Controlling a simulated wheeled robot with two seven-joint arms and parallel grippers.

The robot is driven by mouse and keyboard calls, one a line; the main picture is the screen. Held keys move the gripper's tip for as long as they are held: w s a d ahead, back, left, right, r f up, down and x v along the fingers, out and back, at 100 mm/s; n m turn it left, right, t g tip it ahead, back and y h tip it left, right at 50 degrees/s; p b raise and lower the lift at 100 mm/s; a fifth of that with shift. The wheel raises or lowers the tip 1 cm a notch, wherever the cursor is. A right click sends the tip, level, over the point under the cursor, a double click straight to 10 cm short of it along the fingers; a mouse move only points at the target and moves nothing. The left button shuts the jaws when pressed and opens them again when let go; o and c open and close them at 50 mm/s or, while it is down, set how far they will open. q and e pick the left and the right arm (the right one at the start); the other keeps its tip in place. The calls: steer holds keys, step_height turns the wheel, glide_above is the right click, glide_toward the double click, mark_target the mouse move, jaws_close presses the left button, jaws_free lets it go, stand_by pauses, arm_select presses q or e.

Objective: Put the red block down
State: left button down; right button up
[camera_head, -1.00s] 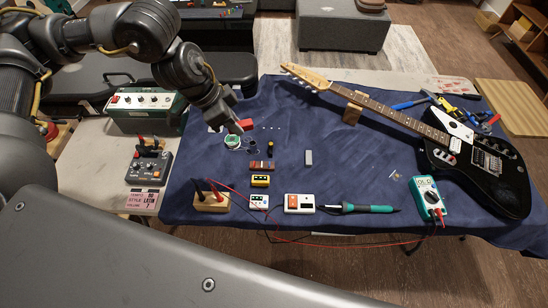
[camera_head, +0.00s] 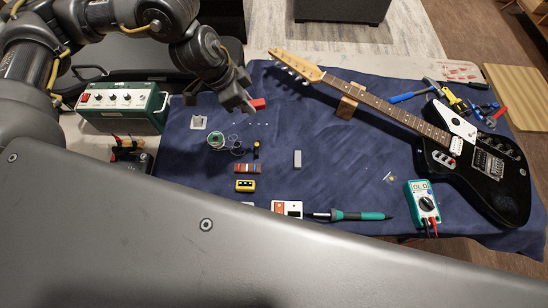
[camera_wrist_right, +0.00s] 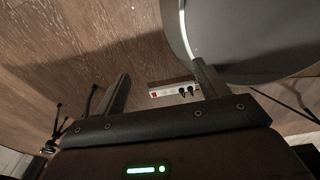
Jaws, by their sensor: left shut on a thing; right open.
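The red block (camera_head: 258,103) is in the jaws of my left gripper (camera_head: 248,105), over the back left part of the blue cloth (camera_head: 335,170) in the head view. The gripper is shut on it and hides part of it. The block looks raised above the cloth; the exact gap is hard to tell. My right gripper (camera_wrist_right: 162,88) shows in the right wrist view. Its fingers are apart with nothing between them, and the floor lies beyond.
A wire spool (camera_head: 216,140), a striped block (camera_head: 248,168), a yellow block (camera_head: 245,186) and a grey block (camera_head: 297,159) lie nearby. A guitar (camera_head: 475,165) lies at right, its neck on a wooden rest (camera_head: 347,107). A power strip (camera_wrist_right: 173,91) is on the floor.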

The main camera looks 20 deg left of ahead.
arm_select(q)
steer(key=m+p, duration=0.1)
steer(key=p, duration=0.1)
glide_above(274, 163)
step_height(274, 163, down, 5)
steer(key=s+d+f+m+g+p, duration=0.1)
steer(key=s+d+f, duration=0.2)
steer(key=s+d, duration=0.15)
steer(key=s+d+f+m, duration=0.1)
steer(key=s+d+f, duration=0.1)
steer(key=s+d, duration=0.3)
steer(key=shift+h, duration=0.4)
steer(key=w+a+f+b, duration=0.1)
steer(key=w+a+f, duration=0.1)
steer(key=a+f, duration=0.1)
steer(key=w+a+f, duration=0.3)
steer(key=w+a+f+b, duration=0.1)
steer(key=w+a+f, duration=0.2)
steer(key=a, duration=0.1)
steer(key=shift+w+b, duration=0.25)
steer(key=shift+b, duration=0.1)
steer(key=shift+w+a+f, duration=0.15)
steer(key=shift+f, duration=0.2)
steer(key=f, duration=0.3)
steer(key=shift+w+a+f, duration=0.2)
steer(key=shift+a+f, duration=0.05)
steer(key=shift+f, duration=0.05)
arm_select(e)
steer(key=shift+w+r, duration=0.2)
steer(key=shift+r, duration=0.25)
